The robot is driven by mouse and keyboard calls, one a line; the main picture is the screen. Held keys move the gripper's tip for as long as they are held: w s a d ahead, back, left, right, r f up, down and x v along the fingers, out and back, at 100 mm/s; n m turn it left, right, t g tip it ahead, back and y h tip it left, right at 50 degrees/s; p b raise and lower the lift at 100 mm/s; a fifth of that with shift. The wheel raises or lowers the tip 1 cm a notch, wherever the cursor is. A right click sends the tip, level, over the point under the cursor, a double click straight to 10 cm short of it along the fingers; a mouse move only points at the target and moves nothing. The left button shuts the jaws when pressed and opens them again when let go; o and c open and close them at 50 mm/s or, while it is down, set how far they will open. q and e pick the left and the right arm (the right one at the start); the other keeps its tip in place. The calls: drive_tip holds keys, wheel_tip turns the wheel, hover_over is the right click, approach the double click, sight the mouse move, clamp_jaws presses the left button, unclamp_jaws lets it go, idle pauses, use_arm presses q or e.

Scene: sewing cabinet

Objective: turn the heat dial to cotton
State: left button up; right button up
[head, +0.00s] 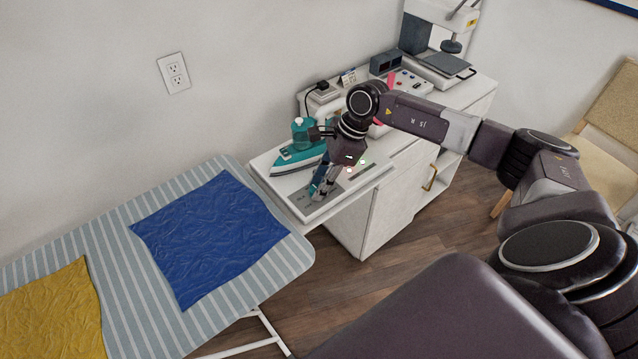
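My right arm comes in from the right, and its gripper (322,189) points down at a white pull-out shelf or panel (273,178). The fingertips are over or at a small grey plate (304,199) on that panel. They are too small and overlapped to show whether they are open or shut. I cannot make out the heat dial or its marks; the gripper covers part of the plate. A teal iron (290,162) lies on the panel just left of the gripper. My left gripper is not in view.
A striped ironing board (120,225) with blue cloth (208,238) and yellow cloth (52,312) stands at left. The white cabinet (385,205) carries a control box (405,82) and a press-like machine (440,45).

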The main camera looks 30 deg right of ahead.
drive_tip(key=c, duration=0.4)
drive_tip(key=shift+c, duration=0.2)
drive_tip(key=shift+m, duration=0.4)
drive_tip(key=m+b, duration=0.1)
drive_tip(key=m+t+b, duration=0.1)
drive_tip(key=m, duration=0.1)
drive_tip(key=shift+s+a+f+m+t+h, duration=0.1)
drive_tip(key=shift+f+m+t+h, duration=0.1)
drive_tip(key=shift+m+t+h, duration=0.15)
drive_tip(key=m+h+b, duration=0.1)
drive_tip(key=m+b, duration=0.1)
drive_tip(key=m+t+h+b, duration=0.1)
drive_tip(key=m+b, duration=0.1)
drive_tip(key=m, duration=0.1)
drive_tip(key=shift+a+b, duration=0.1)
drive_tip(key=shift+b, duration=0.3)
drive_tip(key=shift+r+m+h+b, duration=0.2)
drive_tip(key=shift+m+h+b, duration=0.25)
drive_tip(key=shift+m+b, duration=0.65)
drive_tip(key=shift+m, duration=0.25)
drive_tip(key=o, duration=1.1)
